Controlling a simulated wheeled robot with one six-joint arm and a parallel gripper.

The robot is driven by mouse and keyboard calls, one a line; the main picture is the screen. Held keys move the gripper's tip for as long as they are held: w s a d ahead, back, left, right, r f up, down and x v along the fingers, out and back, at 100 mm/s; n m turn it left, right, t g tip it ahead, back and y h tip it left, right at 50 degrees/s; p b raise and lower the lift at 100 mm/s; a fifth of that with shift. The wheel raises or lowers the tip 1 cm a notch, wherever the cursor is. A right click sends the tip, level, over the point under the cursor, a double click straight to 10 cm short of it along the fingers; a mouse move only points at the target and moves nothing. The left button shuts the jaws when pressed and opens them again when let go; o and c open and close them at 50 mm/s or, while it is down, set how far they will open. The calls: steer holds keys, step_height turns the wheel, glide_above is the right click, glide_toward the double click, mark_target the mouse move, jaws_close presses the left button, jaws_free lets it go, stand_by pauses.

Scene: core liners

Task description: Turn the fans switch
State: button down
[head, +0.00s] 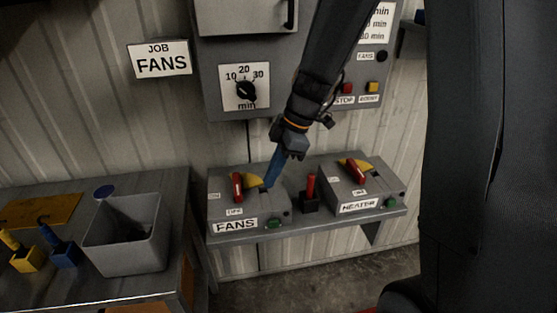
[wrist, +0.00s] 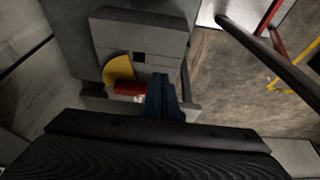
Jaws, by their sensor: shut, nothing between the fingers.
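The fans switch is a grey box (head: 222,208) labelled FANS on the shelf. It has a red handle (head: 237,186), roughly upright in the head view, and a yellow sector (head: 252,182) beside it. My gripper (head: 269,181) points down with its blue fingers shut, just right of the red handle and over the box. In the wrist view the shut blue fingers (wrist: 163,100) are beside the end of the red handle (wrist: 128,88), near the yellow sector (wrist: 118,70). I cannot tell whether they touch the handle.
A HEATER box (head: 357,190) with its own red handle stands to the right on the shelf. A small red lever on a black base (head: 310,202) stands between the boxes. A timer panel (head: 215,98) hangs above. A grey bin (head: 127,257) sits on the left table.

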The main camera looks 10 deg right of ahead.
steer(key=x, duration=0.3)
steer(key=shift+s+f, duration=0.1)
steer(key=shift+a+p, duration=0.9)
steer(key=shift+a, duration=0.35)
steer(key=shift+a+f+p, duration=0.1)
steer(key=shift+a+p, duration=0.2)
steer(key=shift+a, duration=0.5)
steer(key=shift+d, duration=0.15)
steer(key=shift+a, duration=0.25)
steer(key=shift+m+b, duration=0.3)
steer(key=shift+b, duration=0.1)
